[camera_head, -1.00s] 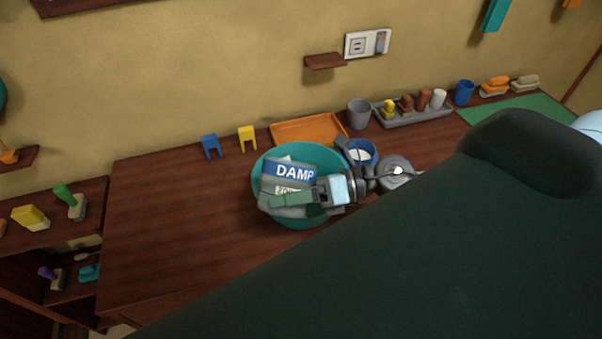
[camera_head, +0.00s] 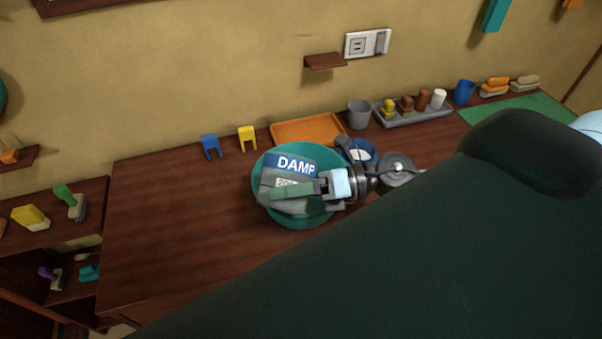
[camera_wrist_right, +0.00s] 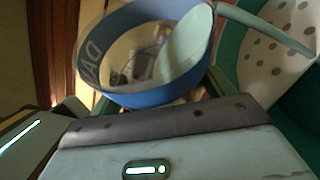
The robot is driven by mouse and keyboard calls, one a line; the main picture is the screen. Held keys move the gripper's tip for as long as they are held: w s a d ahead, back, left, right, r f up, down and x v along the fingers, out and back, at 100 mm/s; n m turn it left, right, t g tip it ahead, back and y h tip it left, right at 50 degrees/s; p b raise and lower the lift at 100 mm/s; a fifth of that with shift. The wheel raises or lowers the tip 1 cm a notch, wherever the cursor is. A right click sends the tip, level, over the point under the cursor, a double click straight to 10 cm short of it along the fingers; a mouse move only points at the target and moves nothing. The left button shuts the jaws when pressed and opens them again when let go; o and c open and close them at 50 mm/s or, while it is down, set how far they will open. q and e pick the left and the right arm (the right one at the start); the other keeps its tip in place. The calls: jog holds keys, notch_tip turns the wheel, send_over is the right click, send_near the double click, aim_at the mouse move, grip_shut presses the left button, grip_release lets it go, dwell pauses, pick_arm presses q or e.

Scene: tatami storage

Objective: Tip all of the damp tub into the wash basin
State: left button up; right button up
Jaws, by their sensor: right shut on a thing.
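The damp tub (camera_head: 292,164), with a blue band reading DAMP and a pale label below it, is held tilted over the teal wash basin (camera_head: 333,166). My right gripper (camera_head: 300,191) is shut on the tub. In the right wrist view the tub (camera_wrist_right: 150,98) shows its blue rim and open mouth, with see-through walls; small dark bits and a pale green patch show within, but I cannot tell what they are. The basin (camera_wrist_right: 232,60) shows at the right there, with a pale, dark-spotted surface inside. Much of the basin's inside is hidden. My left gripper is not in view.
An orange tray (camera_head: 308,130), a grey cup (camera_head: 359,114) and a blue cup (camera_head: 366,151) stand behind the basin. A round grey object (camera_head: 397,169) is right of it. A blue stand (camera_head: 210,146) and a yellow stand (camera_head: 247,138) are farther left. The counter's left is clear.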

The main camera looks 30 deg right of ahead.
aim_at(294, 175)
jog(key=shift+f+m+y, duration=0.1)
jog(key=shift+m+y, duration=0.3)
jog(key=shift+m, duration=0.3)
dwell(0.9)
jog(key=shift+w+d+r+m+y, duration=0.15)
jog(key=shift+r+m+y, duration=0.15)
jog(key=shift+r+m, duration=0.4)
dwell(0.9)
jog(key=shift+w+d+f+m+t+y, duration=0.35)
jog(key=shift+w+d+m, duration=0.35)
jog(key=shift+m, duration=0.2)
dwell(0.5)
jog(key=shift+w+d+r+m+t+y, duration=0.15)
jog(key=shift+r+m, duration=0.15)
jog(key=shift+m, duration=0.15)
jog(key=shift+w+d+r+m+t+y, duration=0.1)
jog(key=shift+r+m, duration=0.15)
jog(key=shift+m, duration=0.2)
dwell(0.5)
